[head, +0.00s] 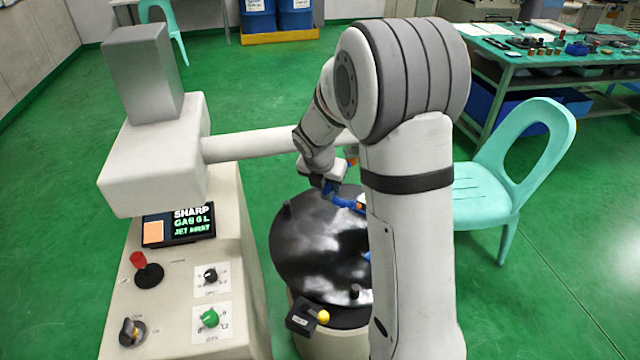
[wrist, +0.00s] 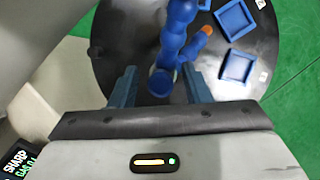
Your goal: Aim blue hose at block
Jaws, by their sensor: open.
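The blue hose (head: 343,200) is a segmented blue line above the round black table, with an orange tip (head: 360,207) partly hidden by my arm. In the wrist view the hose (wrist: 172,45) runs down between my fingers, and its orange tip (wrist: 207,30) points up and right. My gripper (wrist: 160,88) is open, one finger on each side of the hose, with a visible gap on the left. I cannot tell whether the right finger touches it. It also shows in the head view (head: 326,182). I cannot make out a clear block; two blue square trays (wrist: 237,68) lie on the table.
The round black table (head: 305,245) carries a small black fixture with a yellow knob (head: 323,317) at its front. A control panel with a screen (head: 178,226) stands at left, with a beige machine arm (head: 250,146) above. A teal chair (head: 490,190) stands right.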

